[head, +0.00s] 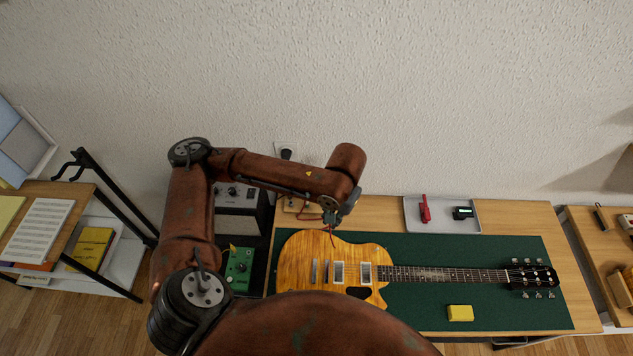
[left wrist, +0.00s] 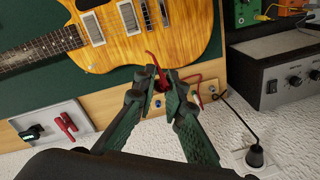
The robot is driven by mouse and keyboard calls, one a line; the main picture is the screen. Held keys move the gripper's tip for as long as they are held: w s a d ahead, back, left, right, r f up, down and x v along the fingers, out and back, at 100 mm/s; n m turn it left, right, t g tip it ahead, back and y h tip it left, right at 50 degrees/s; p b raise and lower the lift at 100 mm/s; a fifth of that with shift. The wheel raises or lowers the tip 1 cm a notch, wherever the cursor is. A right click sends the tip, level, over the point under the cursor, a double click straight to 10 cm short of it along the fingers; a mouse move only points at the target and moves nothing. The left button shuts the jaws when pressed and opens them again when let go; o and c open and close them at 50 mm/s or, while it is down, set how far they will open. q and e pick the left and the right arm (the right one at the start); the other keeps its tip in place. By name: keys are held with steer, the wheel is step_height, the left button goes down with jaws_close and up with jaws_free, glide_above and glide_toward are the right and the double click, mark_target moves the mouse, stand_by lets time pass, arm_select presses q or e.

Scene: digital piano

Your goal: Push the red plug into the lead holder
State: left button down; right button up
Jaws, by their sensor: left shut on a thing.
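My left gripper (head: 331,226) is low over the back edge of the bench, by the guitar's lower end. In the left wrist view its green fingers (left wrist: 158,88) are closed on the red plug (left wrist: 160,82), largely hidden between them. I cannot tell whether plug and holder touch. My right gripper is not in view.
The orange guitar (head: 310,262) lies on a green mat (head: 440,312) close beside the gripper. A grey tray (head: 412,220) with a red tool and a dark tuner stands right. A grey amplifier (head: 236,222) and green pedal (head: 238,266) are left. The wall is close behind.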

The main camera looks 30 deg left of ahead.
arm_select(q)
steer(key=w+a+f+m+g+y+p, duration=0.1)
steer(key=w+a+f+m+p, duration=0.25)
steer(key=w+m, duration=0.2)
steer(key=w+a+f+m+p, duration=0.2)
steer(key=w+a+m+p, duration=0.2)
steer(key=w, duration=0.3)
steer(key=a+f+m+t+y+p, duration=0.1)
steer(key=a+f+m, duration=0.3)
steer(key=a, duration=0.4)
steer(key=s+a+f+m+t+y+p, duration=0.1)
steer(key=a+f+m+p, duration=0.3)
steer(key=a+m, duration=0.2)
steer(key=shift+a+f+y+p, duration=0.15)
steer(key=shift+a+y+p, duration=0.15)
steer(key=shift+a, duration=0.9)
